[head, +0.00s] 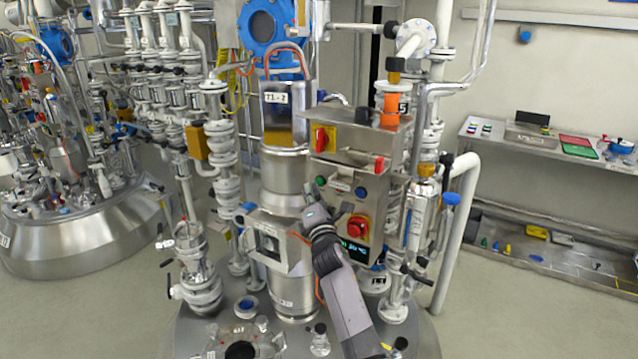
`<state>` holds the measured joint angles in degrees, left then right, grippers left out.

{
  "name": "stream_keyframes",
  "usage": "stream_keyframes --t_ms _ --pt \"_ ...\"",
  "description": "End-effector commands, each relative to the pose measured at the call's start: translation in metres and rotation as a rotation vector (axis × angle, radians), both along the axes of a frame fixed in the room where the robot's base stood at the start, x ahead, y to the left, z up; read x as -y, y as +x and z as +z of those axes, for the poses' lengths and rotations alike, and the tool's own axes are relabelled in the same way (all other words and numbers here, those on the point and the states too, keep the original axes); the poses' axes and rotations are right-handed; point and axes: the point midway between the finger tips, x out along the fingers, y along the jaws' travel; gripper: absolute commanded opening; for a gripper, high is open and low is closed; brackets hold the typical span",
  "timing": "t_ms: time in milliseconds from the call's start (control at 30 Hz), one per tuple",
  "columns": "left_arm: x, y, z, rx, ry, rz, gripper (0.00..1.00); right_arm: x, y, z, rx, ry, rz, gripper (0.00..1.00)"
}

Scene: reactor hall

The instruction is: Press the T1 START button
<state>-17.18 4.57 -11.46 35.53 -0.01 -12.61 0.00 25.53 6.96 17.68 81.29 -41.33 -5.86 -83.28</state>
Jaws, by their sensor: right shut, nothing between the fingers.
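A steel control box (377,205) stands at the middle of the head view, beside the steel vessel column. On its front are a green button (320,181), a blue button (360,192) and a red rotary knob (358,227) on a yellow plate. The button labels are too small to read, so I cannot tell T1 START by its text. My right gripper (309,191) is shut and empty. Its tip points up just left of and below the green button in the picture; I cannot tell whether they touch. My left gripper is not in view.
A small sight-window box (270,245) and white pipes with valves stand close around my right arm. A steel bench (480,140) with trays is at the right. Floor is free between.

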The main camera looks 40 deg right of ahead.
Motion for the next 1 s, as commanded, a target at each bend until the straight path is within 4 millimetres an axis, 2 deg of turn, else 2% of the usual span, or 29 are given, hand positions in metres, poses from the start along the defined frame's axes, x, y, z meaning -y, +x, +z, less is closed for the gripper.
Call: stream_keyframes --t_ms 333,733,1000 --pt "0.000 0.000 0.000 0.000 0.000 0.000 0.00 -0.003 -0.001 0.000 0.001 0.000 0.002 0.00" --pt "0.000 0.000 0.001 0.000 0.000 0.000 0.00 -0.039 -0.015 -0.001 0.000 0.001 0.003 0.00" --pt "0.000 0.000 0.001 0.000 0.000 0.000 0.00 -0.048 -0.020 0.000 0.000 0.002 0.001 0.00"
